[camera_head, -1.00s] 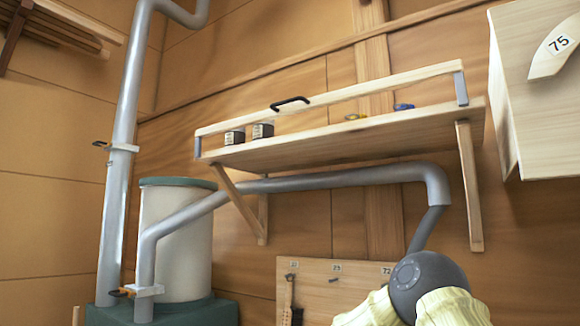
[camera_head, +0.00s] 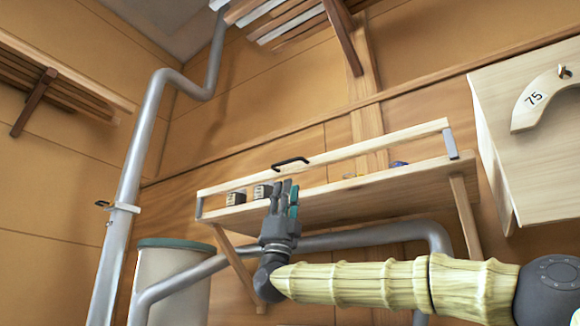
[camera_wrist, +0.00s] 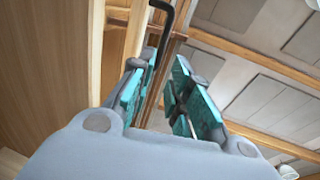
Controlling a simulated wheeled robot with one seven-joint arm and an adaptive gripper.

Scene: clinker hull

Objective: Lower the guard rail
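The guard rail (camera_head: 350,152) is a pale wooden bar along the front of the wall shelf (camera_head: 350,196), held by grey metal end brackets and standing above the shelf board. A black handle (camera_head: 291,163) sits on its top edge. My gripper (camera_head: 286,184) points upward in front of the shelf, its tips a little below the handle in the head view. In the wrist view my gripper (camera_wrist: 165,80) has its teal-padded fingers apart with nothing between them.
Dark tins (camera_head: 236,198) and a blue item (camera_head: 399,164) stand on the shelf behind the rail. A grey pipe (camera_head: 375,233) runs below the shelf. A pale cabinet (camera_head: 505,150) with a dial marked 75 hangs at right. Slatted racks (camera_head: 285,22) are overhead.

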